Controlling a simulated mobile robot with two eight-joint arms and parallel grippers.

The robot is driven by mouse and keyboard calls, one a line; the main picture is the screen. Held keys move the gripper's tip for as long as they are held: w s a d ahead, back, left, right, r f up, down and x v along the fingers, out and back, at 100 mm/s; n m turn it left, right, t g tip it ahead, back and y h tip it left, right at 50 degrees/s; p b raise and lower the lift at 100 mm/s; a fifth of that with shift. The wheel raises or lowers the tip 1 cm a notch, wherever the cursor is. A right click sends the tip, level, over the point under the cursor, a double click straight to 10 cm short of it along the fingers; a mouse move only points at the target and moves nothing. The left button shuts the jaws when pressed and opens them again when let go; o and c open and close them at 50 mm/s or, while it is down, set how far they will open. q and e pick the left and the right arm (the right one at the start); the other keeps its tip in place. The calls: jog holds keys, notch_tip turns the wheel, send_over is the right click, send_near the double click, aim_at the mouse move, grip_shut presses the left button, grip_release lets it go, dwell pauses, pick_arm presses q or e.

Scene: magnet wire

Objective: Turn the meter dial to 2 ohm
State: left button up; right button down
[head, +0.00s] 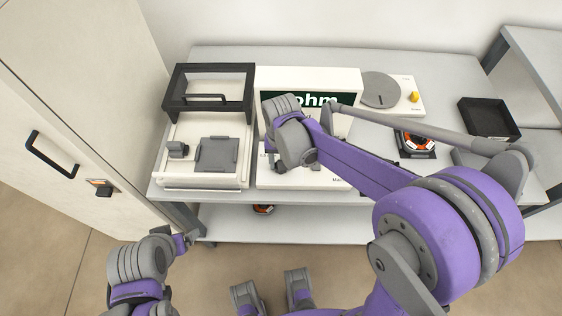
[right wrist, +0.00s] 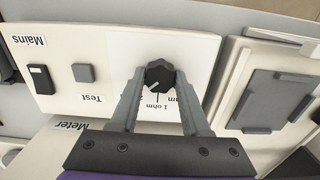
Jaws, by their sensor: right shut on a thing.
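The meter (head: 350,78) is a white unit with a dark screen reading "ohm"; my right arm hides part of the screen and panel in the head view. Its dark dial (right wrist: 159,75) shows in the right wrist view, with a "1 ohm" mark beside it and another mark partly hidden by a finger. A small white line shows on the dial's edge on the "1 ohm" side. My right gripper (right wrist: 159,78) is shut on the dial, one finger on each side. My left gripper (head: 188,239) hangs low, away from the table; its fingers are too small to judge.
A Mains switch (right wrist: 40,79) and Test button (right wrist: 83,73) sit on the same panel. Left of the meter stands a white fixture (head: 175,178) with a black-framed lid (head: 209,68). A grey disc (head: 380,90), an orange-black spool (head: 404,140) and a black tray (head: 489,118) lie to the right.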

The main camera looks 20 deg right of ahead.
dwell(0.3)
jog(key=shift+c, duration=1.9)
grip_release()
notch_tip(320, 180, up, 11)
jog(key=p, duration=0.1)
jog(key=shift+f, duration=0.1)
jog(key=s+d+r+n+t+p, duration=0.1)
jog(key=s+d+n+t+p, duration=0.2)
jog(key=s, duration=1.1)
jog(key=d+t+p, duration=0.2)
jog(key=d, duration=0.1)
jog(key=shift+s+d, duration=0.2)
jog(key=shift+d, duration=0.05)
